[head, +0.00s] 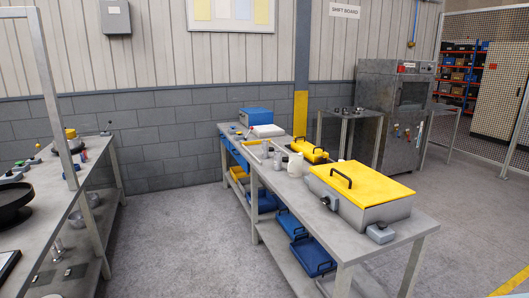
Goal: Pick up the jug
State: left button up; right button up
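A small white vessel that looks like the jug (295,165) stands upright on the grey workbench (385,222) in the middle of the head view. It is behind and left of a large grey box with a yellow lid (362,184). A yellow case (310,149) with a dark handle lies just behind it. The jug is small in the picture, and I cannot make out its handle clearly. Neither of my grippers is in view.
Blue bins (312,254) sit on the lower shelf. Another bench (45,215) stands at the left. Open floor (170,235) lies between the benches. A grey cabinet (400,110) stands behind.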

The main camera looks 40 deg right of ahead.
aim_at(295, 168)
jog(key=z, duration=1.25)
